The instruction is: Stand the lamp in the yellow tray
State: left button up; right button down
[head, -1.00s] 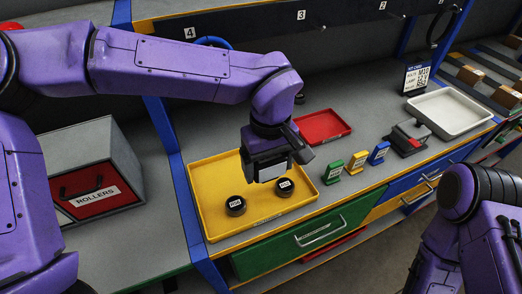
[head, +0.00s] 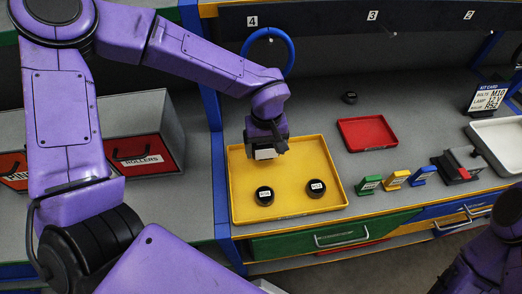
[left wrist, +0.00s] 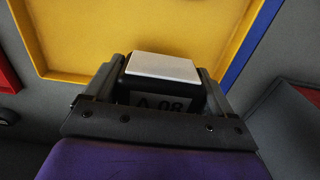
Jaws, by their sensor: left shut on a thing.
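The yellow tray (head: 285,207) lies on the grey bench and holds two round black pieces with white labels, the left one (head: 264,196) and the right one (head: 316,188). My left gripper (head: 266,147) is over the tray's back left part, pointing down. It is shut on a dark block with a pale face (head: 265,154), which I take for the lamp. In the left wrist view the lamp (left wrist: 163,68) sits between the fingers, with a partly hidden label. I cannot tell whether its underside touches the tray. My right gripper is out of view.
A red tray (head: 367,133) lies right of the yellow one. Green (head: 369,184), yellow (head: 396,179) and blue (head: 421,175) small label stands are along the front edge. A blue ring (head: 268,36) hangs behind. The roller bin (head: 140,157) is at left.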

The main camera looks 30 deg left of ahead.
aim_at(259, 156)
pick_arm(q)
jog(key=shift+a+f, duration=0.3)
jog(key=shift+f, duration=0.05)
jog(key=f, duration=0.2)
jog(key=s+a+f+p, duration=0.1)
jog(key=f, duration=0.1)
jog(key=shift+a, duration=0.1)
jog(key=shift+w+f, duration=0.1)
jog(key=shift+w, duration=0.25)
jog(key=o, duration=0.8)
jog(key=shift+s, duration=0.2)
jog(key=shift+o, duration=1.3)
jog(key=shift+s, duration=0.1)
jog(key=shift+r, duration=0.2)
notch_tip(259, 156, up, 12)
jog(key=shift+f+b, duration=0.1)
jog(key=shift+b, duration=0.65)
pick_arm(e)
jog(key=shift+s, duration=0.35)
